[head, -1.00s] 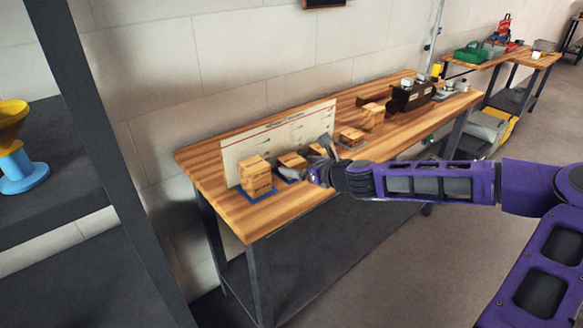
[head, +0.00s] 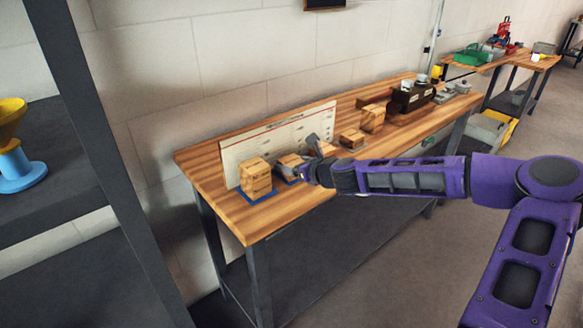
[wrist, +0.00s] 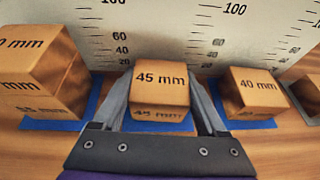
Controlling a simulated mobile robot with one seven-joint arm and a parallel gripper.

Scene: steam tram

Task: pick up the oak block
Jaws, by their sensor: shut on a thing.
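A light wooden block marked 45 mm (wrist: 159,80) sits between the two fingers of my gripper (wrist: 158,96) in the wrist view. My gripper is shut on it, one finger on each side. A blue patch (wrist: 117,122) shows just below the block; whether the block touches it I cannot tell. In the head view the block (head: 289,160) is partly covered by my gripper (head: 303,160), low over the near part of the workbench. No block is labelled oak in these views.
A white scale board (head: 240,150) stands behind. Further blocks (head: 372,118) and a dark box (head: 412,97) lie farther along the workbench (head: 222,207).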

